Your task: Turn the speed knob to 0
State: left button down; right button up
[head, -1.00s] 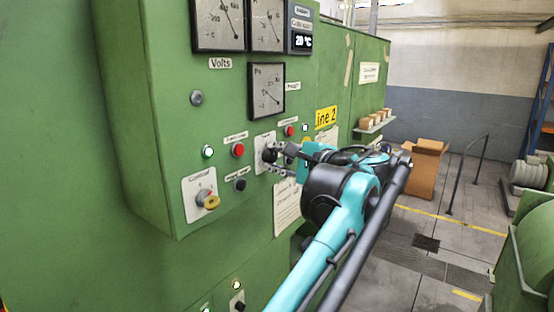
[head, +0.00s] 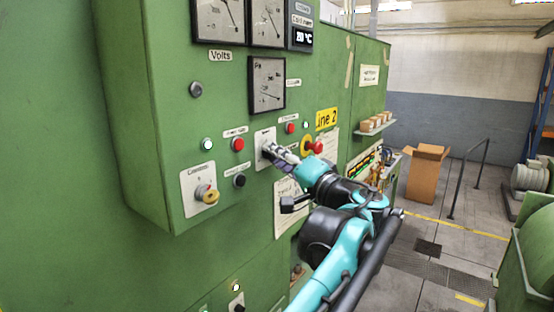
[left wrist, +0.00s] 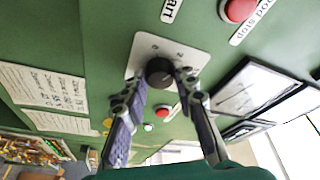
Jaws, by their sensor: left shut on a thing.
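The black round speed knob (left wrist: 158,72) sits on a white plate (left wrist: 143,48) in the left wrist view. Small marks on the plate are too blurred to read. My left gripper (left wrist: 161,80) has one finger on each side of the knob and is shut on it. In the head view, the left gripper (head: 270,149) reaches the white plate (head: 264,135) on the green panel, and its fingers mostly hide the knob. My right gripper is in neither view.
A red button (head: 238,144), a black button (head: 239,181) and a yellow-handled switch (head: 207,195) are left of the gripper. A red button on yellow (head: 313,147) is close to its right. Gauges (head: 267,85) are above. A cardboard box (head: 426,170) stands on the floor.

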pick_arm(q)
jog(key=n+y, duration=0.1)
jog(key=n, duration=0.3)
jog(key=n+g+y, duration=0.1)
jog(key=n+y, duration=0.1)
jog(key=n, duration=0.2)
jog(key=n+y, duration=0.2)
jog(key=n, duration=0.3)
jog(key=shift+w+d+f+g, duration=0.15)
jog(key=shift+w+f+g, duration=0.15)
jog(key=shift+f, duration=0.1)
jog(key=shift+n, duration=0.4)
jog(key=c, duration=1.2)
grip_release()
jog(key=v, duration=1.2)
